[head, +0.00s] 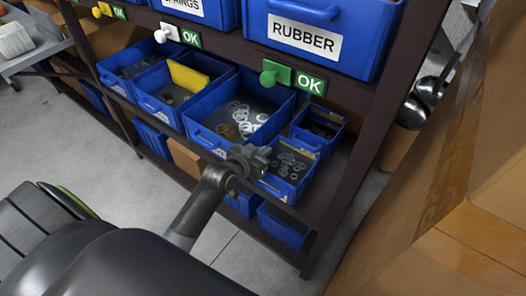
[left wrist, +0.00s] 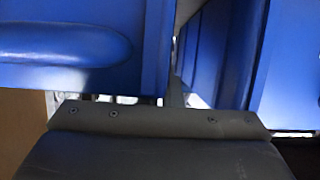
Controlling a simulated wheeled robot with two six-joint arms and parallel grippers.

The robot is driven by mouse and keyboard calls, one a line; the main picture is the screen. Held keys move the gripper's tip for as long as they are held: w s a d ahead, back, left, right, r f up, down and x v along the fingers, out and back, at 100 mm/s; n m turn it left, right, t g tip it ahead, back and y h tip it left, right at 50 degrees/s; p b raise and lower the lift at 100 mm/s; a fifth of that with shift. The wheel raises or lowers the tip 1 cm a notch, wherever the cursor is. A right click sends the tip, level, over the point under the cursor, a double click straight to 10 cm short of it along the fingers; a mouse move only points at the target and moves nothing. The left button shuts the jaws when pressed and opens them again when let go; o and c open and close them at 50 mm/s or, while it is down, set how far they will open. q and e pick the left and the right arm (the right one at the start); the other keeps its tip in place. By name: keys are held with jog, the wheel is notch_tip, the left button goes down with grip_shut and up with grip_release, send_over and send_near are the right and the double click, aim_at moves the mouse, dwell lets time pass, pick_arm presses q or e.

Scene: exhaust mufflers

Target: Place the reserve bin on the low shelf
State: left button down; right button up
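The low shelf (head: 325,200) is a dark rack level with several blue bins on it. A small blue bin (head: 281,188) holding metal rings, which may be the reserve bin, sits at its front right. A similar small bin (head: 327,112) stands behind it. My left gripper (head: 255,157) is at the left side of the front small bin, close to or touching it. In the left wrist view, blue bin walls (left wrist: 75,50) fill the upper part, with a narrow gap between two bins. The fingertips are hidden there. My right gripper is not in view.
A larger blue bin (head: 205,130) with rings stands just left of the small ones. A bin marked RUBBER (head: 365,45) is on the level above. Cardboard boxes (head: 440,180) stand close on the right. The floor (head: 130,195) in front is clear.

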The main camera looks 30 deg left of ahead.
pick_arm(q)
jog(key=c, duration=2.1)
grip_release()
jog(key=shift+f, duration=0.15)
jog(key=o, duration=0.5)
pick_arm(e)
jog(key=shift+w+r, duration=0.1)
